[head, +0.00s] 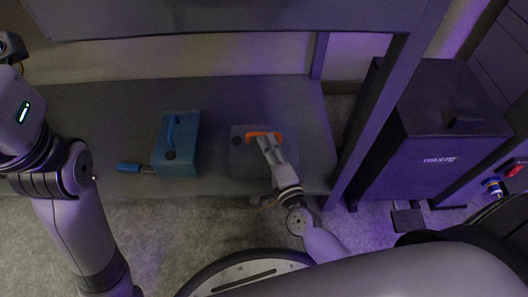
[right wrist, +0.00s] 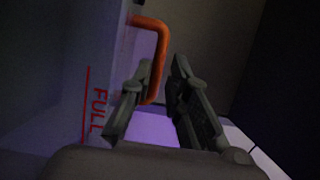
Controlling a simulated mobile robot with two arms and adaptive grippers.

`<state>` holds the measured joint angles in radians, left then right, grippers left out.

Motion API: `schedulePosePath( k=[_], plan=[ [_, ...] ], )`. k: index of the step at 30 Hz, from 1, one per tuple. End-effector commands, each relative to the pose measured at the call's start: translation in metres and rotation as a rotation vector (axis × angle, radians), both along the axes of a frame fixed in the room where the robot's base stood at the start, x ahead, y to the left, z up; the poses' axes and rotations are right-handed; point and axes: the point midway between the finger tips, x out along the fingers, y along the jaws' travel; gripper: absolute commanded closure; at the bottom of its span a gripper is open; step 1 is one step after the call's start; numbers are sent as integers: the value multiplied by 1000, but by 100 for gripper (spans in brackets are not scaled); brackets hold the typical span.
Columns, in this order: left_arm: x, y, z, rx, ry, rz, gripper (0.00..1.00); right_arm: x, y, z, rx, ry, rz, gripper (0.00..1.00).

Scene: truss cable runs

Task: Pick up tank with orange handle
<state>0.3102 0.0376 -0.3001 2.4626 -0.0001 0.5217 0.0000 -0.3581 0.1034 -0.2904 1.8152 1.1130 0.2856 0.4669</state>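The dark grey tank (head: 243,162) stands on the grey bench in the head view, with an orange handle (head: 263,135) on its top. My right gripper (head: 265,142) is over the tank, at the handle. In the right wrist view, the orange handle (right wrist: 160,55) shows between and beyond the fingertips of my right gripper (right wrist: 162,65). The fingers are apart, and no firm hold shows. The tank's side (right wrist: 75,90) carries a red line and the word FULL. My arm hides part of the tank. My left gripper is outside the head view.
A blue tank (head: 178,160) with a blue handle stands left of the grey tank, and a blue-handled tool (head: 130,168) lies beside it. A dark waste bin (head: 440,130) stands right. A frame post (head: 375,120) and an upper shelf (head: 230,15) bound the bench.

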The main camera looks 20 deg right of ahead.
Motion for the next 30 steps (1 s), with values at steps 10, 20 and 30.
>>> schedulePosePath(
  k=[10, 20, 30],
  plan=[
    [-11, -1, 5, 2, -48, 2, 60, 44, -2, -2, 2, -1, -1, 84],
    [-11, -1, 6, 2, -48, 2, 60, 45, -2, -2, 0, 0, 0, 90],
    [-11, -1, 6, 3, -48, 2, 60, 45, -2, -2, -1, 0, 0, 100]
  ],
)
